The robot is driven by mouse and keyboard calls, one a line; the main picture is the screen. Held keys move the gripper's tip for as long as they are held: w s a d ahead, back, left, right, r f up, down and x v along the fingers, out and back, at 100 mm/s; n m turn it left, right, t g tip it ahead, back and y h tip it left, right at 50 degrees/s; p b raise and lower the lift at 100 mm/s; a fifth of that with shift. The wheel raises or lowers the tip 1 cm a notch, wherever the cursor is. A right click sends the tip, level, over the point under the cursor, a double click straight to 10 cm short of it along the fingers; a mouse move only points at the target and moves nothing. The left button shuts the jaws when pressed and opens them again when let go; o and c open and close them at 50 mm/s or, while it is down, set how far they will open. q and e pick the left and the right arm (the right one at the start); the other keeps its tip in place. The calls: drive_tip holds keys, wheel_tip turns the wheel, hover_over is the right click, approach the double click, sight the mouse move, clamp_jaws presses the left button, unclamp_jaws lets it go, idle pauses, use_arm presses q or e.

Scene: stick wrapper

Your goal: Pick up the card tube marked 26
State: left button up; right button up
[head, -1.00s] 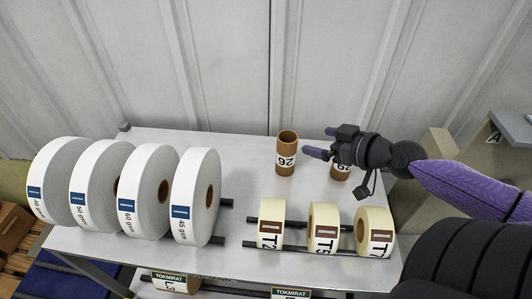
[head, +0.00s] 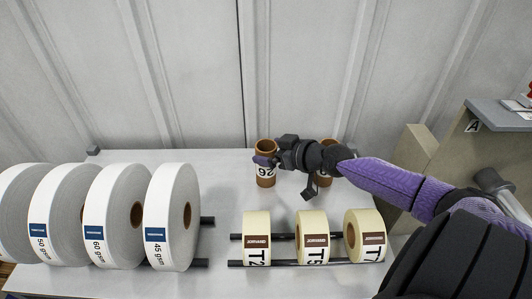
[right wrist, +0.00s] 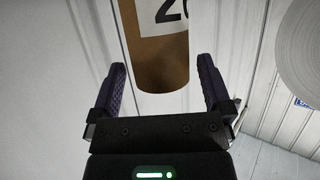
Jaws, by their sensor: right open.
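The card tube marked 26 (head: 265,176) stands upright at the back of the white table, brown with a white label. In the right wrist view the tube (right wrist: 162,62) shows its brown lower end and part of its label, with the figure 2 and part of a second figure in sight. My right gripper (head: 265,161) is at the tube in the head view. In the right wrist view its two purple fingers (right wrist: 160,85) are open, one on each side of the tube, with gaps showing. My left gripper is out of view.
A second brown tube (head: 326,177) stands to the right, partly hidden behind my right arm. Cream tape rolls (head: 313,230) sit on black rods in front. Large white paper rolls (head: 173,215) stand at the left. The table (head: 222,180) is clear left of the tube.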

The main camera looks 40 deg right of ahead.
drive_tip(key=shift+x, duration=0.9)
